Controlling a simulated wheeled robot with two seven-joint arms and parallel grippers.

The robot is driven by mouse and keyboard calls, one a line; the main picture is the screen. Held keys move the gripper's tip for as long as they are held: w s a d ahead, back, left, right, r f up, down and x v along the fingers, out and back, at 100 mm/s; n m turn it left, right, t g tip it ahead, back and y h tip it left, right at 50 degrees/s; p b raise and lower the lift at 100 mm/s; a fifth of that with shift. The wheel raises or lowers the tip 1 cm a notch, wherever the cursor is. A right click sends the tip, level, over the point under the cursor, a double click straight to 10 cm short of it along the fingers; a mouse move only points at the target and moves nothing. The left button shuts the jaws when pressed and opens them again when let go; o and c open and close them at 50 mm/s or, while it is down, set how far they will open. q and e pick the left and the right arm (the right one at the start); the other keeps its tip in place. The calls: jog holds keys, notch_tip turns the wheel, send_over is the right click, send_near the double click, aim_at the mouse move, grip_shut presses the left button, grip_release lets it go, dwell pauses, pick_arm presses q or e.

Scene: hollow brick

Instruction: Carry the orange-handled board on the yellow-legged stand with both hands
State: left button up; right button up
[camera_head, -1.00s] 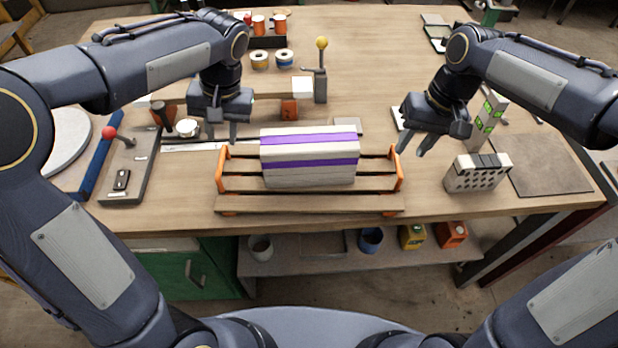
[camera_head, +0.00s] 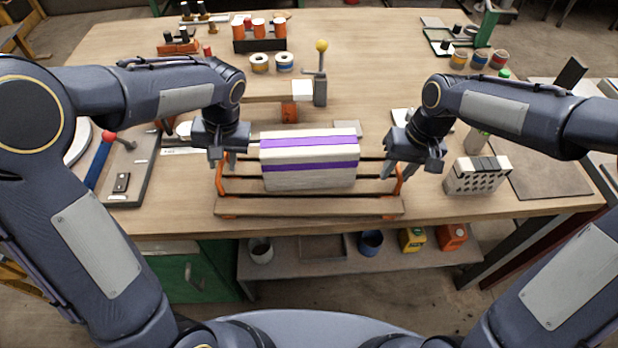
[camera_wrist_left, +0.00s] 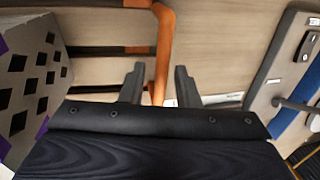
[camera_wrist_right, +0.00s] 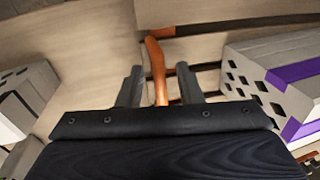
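The slatted board (camera_head: 310,206) lies near the table's front edge with a orange end handle on each side. A pale hollow brick (camera_head: 309,178) with purple stripes rests on it. My left gripper (camera_head: 222,162) is at the left handle; in the left wrist view the handle (camera_wrist_left: 163,45) runs between the spread fingers (camera_wrist_left: 158,75). My right gripper (camera_head: 402,172) is at the right handle; in the right wrist view the handle (camera_wrist_right: 156,62) lies between the spread fingers (camera_wrist_right: 159,75). Both grippers are open. I cannot clearly make out the yellow-legged stand.
A second hollow brick (camera_head: 478,175) stands right of the board. A lever device (camera_head: 320,75) with a yellow knob stands behind. A grey tool with a red knob (camera_head: 109,136) is at the left. The shelf below (camera_head: 340,264) holds cans and boxes.

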pick_arm(q)
grip_shut()
pick_arm(e)
grip_shut()
pick_arm(q)
jog(key=shift+r, duration=0.15)
pick_arm(e)
jog(key=shift+r, duration=0.15)
